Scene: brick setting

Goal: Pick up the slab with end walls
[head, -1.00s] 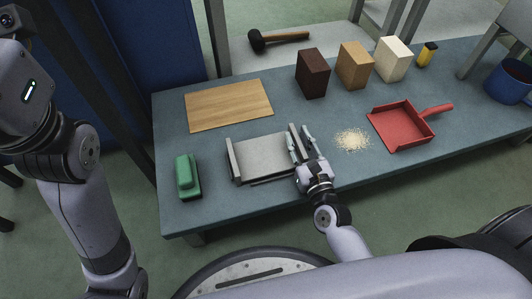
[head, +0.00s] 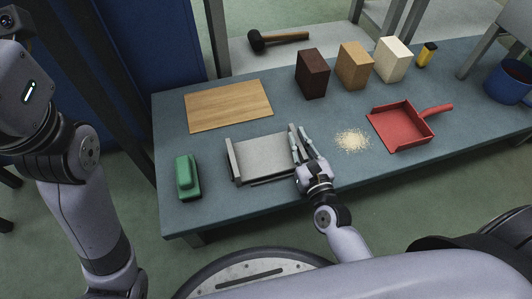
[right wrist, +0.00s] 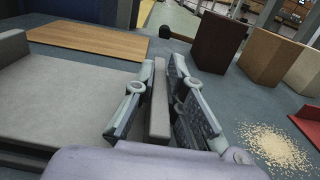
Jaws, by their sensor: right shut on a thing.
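The grey slab with end walls (head: 262,158) lies on the blue-grey table, between the green brush and the sawdust pile. It has an upright wall at its left and right ends. My right gripper (head: 301,147) is at its right end wall. In the right wrist view the fingers (right wrist: 160,105) stand on either side of that end wall (right wrist: 159,100) and are shut on it, with the slab's flat floor (right wrist: 70,95) to the left. The slab appears to rest on the table. My left arm shows at the left of the head view, but its fingers are out of view.
A wooden board (head: 228,105) lies behind the slab and a green brush (head: 187,176) to its left. Sawdust (head: 352,140) and a red dustpan (head: 402,128) lie to the right. Dark, tan and cream blocks (head: 354,65) stand at the back.

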